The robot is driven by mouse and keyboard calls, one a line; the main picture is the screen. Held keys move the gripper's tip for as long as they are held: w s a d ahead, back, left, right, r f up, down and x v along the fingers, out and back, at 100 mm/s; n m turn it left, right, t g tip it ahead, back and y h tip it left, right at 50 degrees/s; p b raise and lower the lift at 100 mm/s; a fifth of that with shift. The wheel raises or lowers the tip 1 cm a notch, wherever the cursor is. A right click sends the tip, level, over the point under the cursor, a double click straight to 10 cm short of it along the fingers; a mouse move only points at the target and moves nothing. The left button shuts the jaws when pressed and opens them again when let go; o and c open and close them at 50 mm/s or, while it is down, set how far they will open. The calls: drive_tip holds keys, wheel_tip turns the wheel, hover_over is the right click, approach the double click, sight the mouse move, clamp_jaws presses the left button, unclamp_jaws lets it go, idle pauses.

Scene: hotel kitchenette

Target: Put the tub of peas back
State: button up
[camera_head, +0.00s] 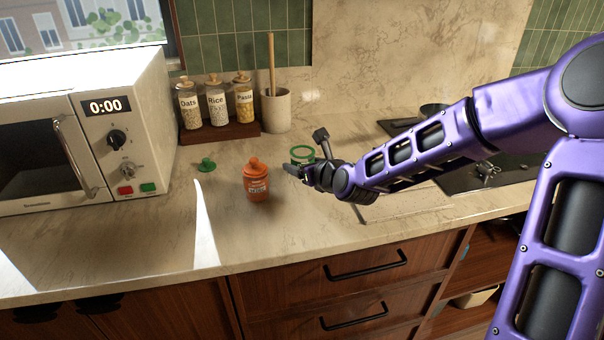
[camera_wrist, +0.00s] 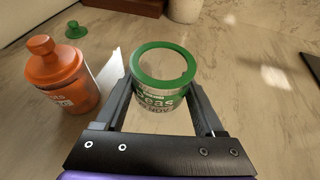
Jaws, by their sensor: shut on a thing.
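The tub of peas (camera_wrist: 160,101) is a clear round tub with a green rim and a green label reading "eas". In the wrist view it stands between the two fingers of my gripper (camera_wrist: 158,108), which is shut on it. In the head view its green rim (camera_head: 302,151) shows just behind my gripper (camera_head: 298,171), and its lower part is hidden. The top looks open, with no lid on it. I cannot tell whether its base touches the counter. A green knobbed lid (camera_head: 206,165) lies on the counter to the left; it also shows in the wrist view (camera_wrist: 76,30).
An orange lidded jar (camera_head: 257,184) stands close to the left of my gripper. Behind are a wooden rack (camera_head: 222,133) with jars of oats, rice and pasta, and a utensil crock (camera_head: 276,111). A microwave (camera_head: 122,130) stands left, a hob (camera_head: 490,176) right.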

drive_tip(key=shift+f, duration=0.9)
drive_tip(key=shift+f, duration=0.1)
drive_tip(key=o, duration=1.4)
drive_tip(key=shift+s+d+r, duration=0.1)
drive_tip(key=shift+r, duration=0.15)
drive_tip(key=p+v, duration=0.3)
drive_tip(key=v, duration=0.7)
drive_tip(key=shift+r+p, duration=0.1)
drive_tip(key=shift+p, duration=0.25)
drive_tip(key=shift+v, duration=0.8)
